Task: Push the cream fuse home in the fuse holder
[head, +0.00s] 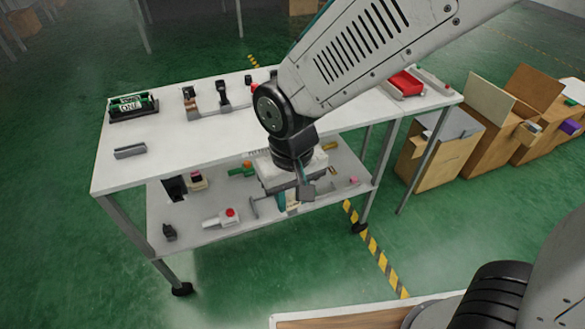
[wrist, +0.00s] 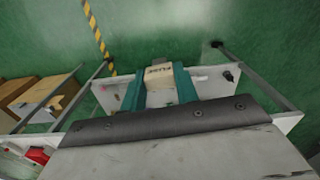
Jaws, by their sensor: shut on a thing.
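A cream fuse with dark lettering that reads FUSE (wrist: 158,77) sits between the two teal fingers of my gripper (wrist: 158,88) in the wrist view. My gripper is shut on it, one finger along each side. In the head view my gripper (head: 290,200) hangs low at the end of the arm, in front of the table's near edge as pictured. The fuse is small and partly hidden there. I cannot tell which fixture is the fuse holder, and I see no contact between the fuse and one.
A white two-level table (head: 160,165) carries several dark fixtures (head: 222,92) along its back and a green-and-black case (head: 133,106) at the left. A grey block (head: 130,151) lies near its left edge. A red tray (head: 404,84) is at the right. Cardboard boxes (head: 485,120) stand beyond.

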